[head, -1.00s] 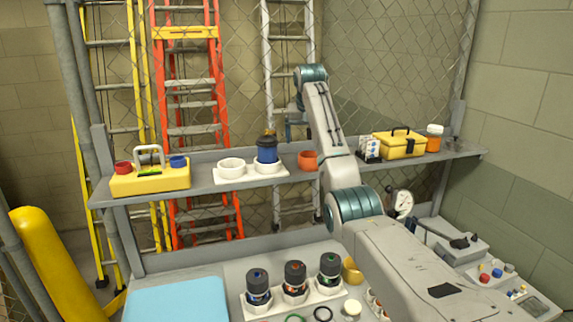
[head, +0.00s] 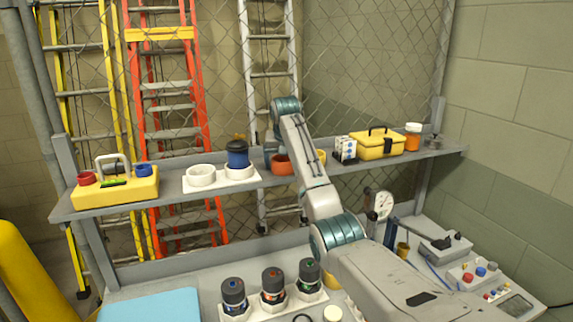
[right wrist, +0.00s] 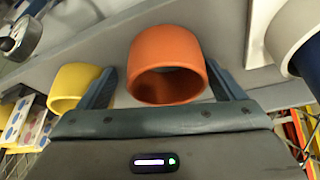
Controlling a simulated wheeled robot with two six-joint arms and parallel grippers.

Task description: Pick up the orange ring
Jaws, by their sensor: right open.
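The orange ring (head: 281,165) stands on the grey shelf, just left of my right forearm in the head view. In the right wrist view the orange ring (right wrist: 167,60) sits between the two fingers of my right gripper (right wrist: 160,78). The fingers are spread, one on each side of it, and the gripper is open. I cannot tell whether either finger touches the ring. In the head view the gripper's tips are mostly hidden by my arm. My left gripper is not in view.
A yellow ring (right wrist: 77,86) is close beside one finger. A white holder (head: 220,176) with a white ring and blue-topped part is on the orange ring's other side. A patterned box (head: 345,149) and yellow toolbox (head: 376,146) share the shelf (head: 440,151). Chain-link fence stands behind.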

